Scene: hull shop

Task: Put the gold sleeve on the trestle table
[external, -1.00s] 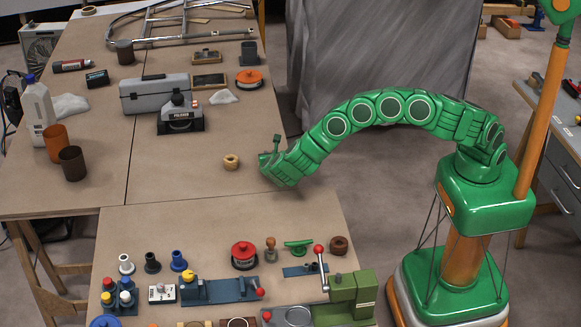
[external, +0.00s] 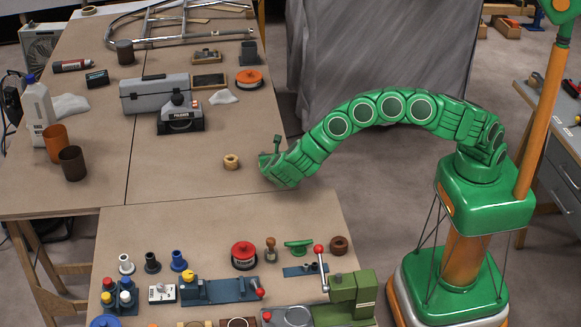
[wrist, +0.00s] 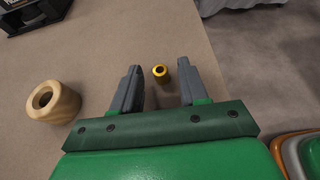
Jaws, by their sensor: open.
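The gold sleeve (wrist: 160,72) is a small yellow-gold ring with a dark hole. In the wrist view it stands upright on the tan tabletop, between the two finger tips with a gap on each side. In the external view I cannot make it out; my gripper seems to hide it. My gripper (wrist: 157,86) is open and holds nothing. In the external view my gripper (external: 270,156) is low at the right edge of the rear tan table (external: 195,190), which appears to be the trestle table.
A wooden ring (external: 232,162) stands just left of my gripper; it also shows in the wrist view (wrist: 53,101). A polisher (external: 180,115) and a grey case (external: 155,94) stand farther back. The front table (external: 200,225) holds several fittings. The tabletop left of the wooden ring is clear.

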